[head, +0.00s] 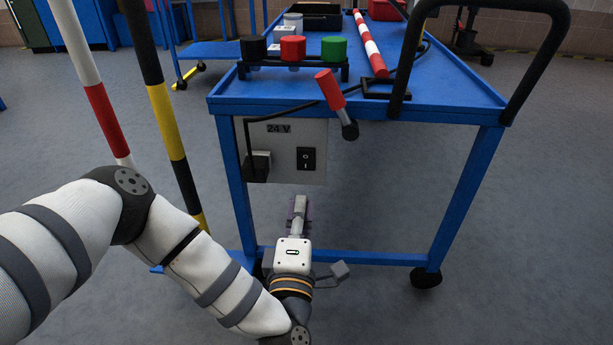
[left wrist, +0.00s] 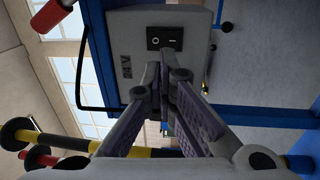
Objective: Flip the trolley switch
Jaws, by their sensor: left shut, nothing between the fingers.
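The black rocker switch (head: 306,158) is on a grey box labelled 24 V (head: 283,177), under the top of the blue trolley (head: 235,190). In the left wrist view the switch (left wrist: 165,38) shows whole, with its O and I marks, just above my fingertips in the picture. My left gripper (head: 299,203) points at the trolley, below the switch in the head view. Its fingers (left wrist: 160,80) are shut with nothing between them, and I see no contact with the switch. My right gripper is not in view.
A red-handled lever (head: 330,90) hangs over the trolley's front edge. A black plug (head: 258,165) and cable are left of the switch. Striped poles (head: 168,110) stand at left. Black, red and green knobs (head: 292,48) are on the trolley top. Floor right is clear.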

